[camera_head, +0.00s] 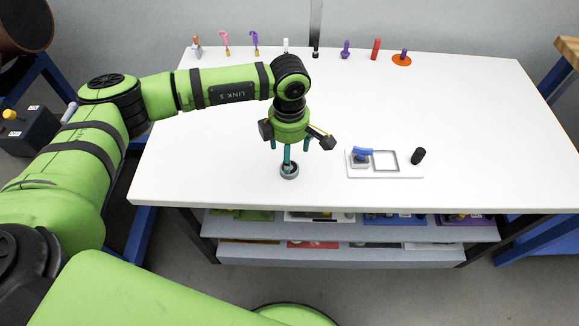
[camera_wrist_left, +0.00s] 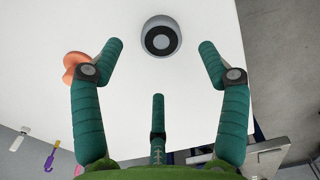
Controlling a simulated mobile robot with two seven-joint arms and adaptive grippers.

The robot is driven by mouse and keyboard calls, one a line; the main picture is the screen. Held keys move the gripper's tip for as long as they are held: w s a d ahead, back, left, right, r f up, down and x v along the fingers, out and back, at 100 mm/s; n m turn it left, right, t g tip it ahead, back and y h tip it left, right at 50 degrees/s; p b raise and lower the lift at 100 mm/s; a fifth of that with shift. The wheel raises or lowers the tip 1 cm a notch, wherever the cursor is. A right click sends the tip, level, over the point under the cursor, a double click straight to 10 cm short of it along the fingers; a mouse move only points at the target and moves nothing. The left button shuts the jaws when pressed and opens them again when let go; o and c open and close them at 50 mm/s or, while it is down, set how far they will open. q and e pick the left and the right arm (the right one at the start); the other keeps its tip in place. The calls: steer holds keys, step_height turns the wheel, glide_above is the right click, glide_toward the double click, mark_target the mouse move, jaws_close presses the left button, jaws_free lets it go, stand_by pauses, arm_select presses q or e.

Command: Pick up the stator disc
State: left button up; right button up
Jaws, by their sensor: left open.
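A small grey ring-shaped disc with a dark centre, which looks like the stator disc (camera_head: 289,172), lies on the white table near its front edge. It also shows in the left wrist view (camera_wrist_left: 147,46), beyond the fingertips and roughly centred between the two side fingers. My left gripper (camera_head: 288,152) points down above the disc, its three teal fingers spread and empty. In the left wrist view the gripper (camera_wrist_left: 160,62) shows clear space between its fingers. In the head view one finger overlaps the disc, so the exact gap is hard to tell. My right gripper is out of view.
A white tray (camera_head: 409,174) with a blue-and-grey part stands right of the gripper, beside a black cylinder (camera_head: 418,156). Several small parts and an orange disc (camera_head: 402,62) line the table's back edge. The table's left front is clear.

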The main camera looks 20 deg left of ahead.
arm_select(q)
step_height(320, 180, down, 5)
steer(key=shift+s+d+r+p, duration=0.1)
steer(key=shift+s+r+p, duration=0.05)
steer(key=shift+p, duration=0.65)
steer(key=shift+f, duration=0.3)
steer(key=c, duration=1.1)
steer(key=shift+r, duration=0.55)
step_height(320, 180, up, 3)
steer(key=shift+f+b, duration=0.15)
steer(key=shift+b, duration=0.6)
steer(key=d+r+b, duration=0.3)
steer(key=d+r, duration=0.4)
steer(key=d, duration=0.4)
steer(key=shift+w+d+r, duration=0.15)
steer(key=shift+w+d, duration=0.1)
steer(key=shift+d, duration=0.1)
